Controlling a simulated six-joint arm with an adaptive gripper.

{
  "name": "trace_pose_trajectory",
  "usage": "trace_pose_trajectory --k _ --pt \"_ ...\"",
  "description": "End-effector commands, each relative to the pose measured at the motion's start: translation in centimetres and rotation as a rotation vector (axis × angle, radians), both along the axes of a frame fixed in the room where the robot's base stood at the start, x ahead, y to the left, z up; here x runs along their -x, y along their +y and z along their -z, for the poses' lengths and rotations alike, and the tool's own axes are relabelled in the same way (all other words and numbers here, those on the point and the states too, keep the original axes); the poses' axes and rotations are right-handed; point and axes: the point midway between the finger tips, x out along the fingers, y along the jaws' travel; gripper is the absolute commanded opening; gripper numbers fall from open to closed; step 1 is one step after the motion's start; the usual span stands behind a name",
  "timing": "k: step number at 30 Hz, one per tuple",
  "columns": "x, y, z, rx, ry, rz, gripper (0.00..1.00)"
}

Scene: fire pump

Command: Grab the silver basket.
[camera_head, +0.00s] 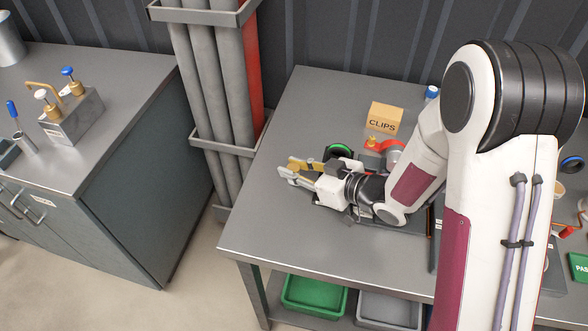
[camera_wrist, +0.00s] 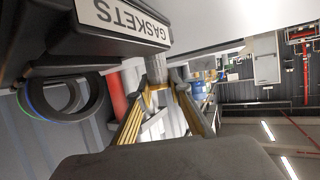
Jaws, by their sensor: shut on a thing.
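My gripper (camera_head: 285,169) is stretched out low over the left part of the grey workbench (camera_head: 290,110). In the wrist view, the tips of my gripper (camera_wrist: 162,88) are closed around a small silver cylinder (camera_wrist: 157,68), which looks like the silver basket. Its mesh or holes are too small to make out.
A dark bin labelled GASKETS (camera_wrist: 128,20) is close by in the wrist view, with a black ring (camera_wrist: 60,97) beside it. A CLIPS box (camera_head: 383,118) stands behind my arm. Grey pipes (camera_head: 208,85) rise between the benches. The bench's front left is clear.

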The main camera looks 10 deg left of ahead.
Motion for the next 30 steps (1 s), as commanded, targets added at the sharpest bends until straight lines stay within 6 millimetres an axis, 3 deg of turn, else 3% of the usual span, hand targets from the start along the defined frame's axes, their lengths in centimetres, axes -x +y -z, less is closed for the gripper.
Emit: trace_pose_trajectory --k 22,30 --pt "0.0 0.0 -7.4 -0.001 -0.003 0.0 0.04" --pt "0.0 0.0 -9.1 -0.001 -0.001 0.001 0.04"
